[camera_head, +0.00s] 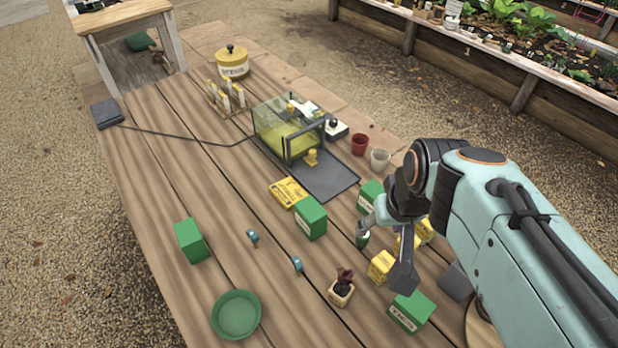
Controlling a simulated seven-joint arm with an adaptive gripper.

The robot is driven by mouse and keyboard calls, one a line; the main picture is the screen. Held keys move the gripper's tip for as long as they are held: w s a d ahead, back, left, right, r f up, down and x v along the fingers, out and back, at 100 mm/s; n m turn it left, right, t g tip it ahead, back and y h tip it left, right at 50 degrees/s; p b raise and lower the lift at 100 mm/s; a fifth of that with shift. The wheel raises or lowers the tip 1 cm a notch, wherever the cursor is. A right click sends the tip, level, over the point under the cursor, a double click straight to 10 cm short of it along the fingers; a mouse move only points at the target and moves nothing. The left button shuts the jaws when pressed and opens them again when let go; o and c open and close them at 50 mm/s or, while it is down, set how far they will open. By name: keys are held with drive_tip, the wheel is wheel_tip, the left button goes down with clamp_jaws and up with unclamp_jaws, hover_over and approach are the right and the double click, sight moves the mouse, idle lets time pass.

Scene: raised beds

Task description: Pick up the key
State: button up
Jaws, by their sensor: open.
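I cannot make out a key for certain. Two small blue-topped items lie on the wooden table (165,130): one blue item (252,236) near the middle and another blue item (297,264) to its right and nearer. Either may be a key, but they are too small to tell. My gripper (383,258) is open at the right, above green and yellow boxes, with its fingers spread. It is to the right of both blue items and apart from them. It partly hides the things beneath it.
Green boxes (311,218), (191,241), a yellow box (381,266), a potted plant (341,288) and a green dish (236,314) stand around. A clear-sided case (285,130) and cups (360,145) are farther back. The table's left middle is mostly clear.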

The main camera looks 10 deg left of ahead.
drive_tip(key=w+a+f+n, duration=0.2)
drive_tip(key=w+a+f, duration=0.3)
drive_tip(key=w+a, duration=0.15)
drive_tip(key=n+g, duration=0.2)
drive_tip(key=g, duration=0.2)
hover_over(297, 261)
drive_tip(key=shift+h, duration=0.4)
wheel_tip(297, 261, down, 13)
drive_tip(key=shift+r, duration=0.1)
drive_tip(key=shift+f, duration=3.2)
clamp_jaws()
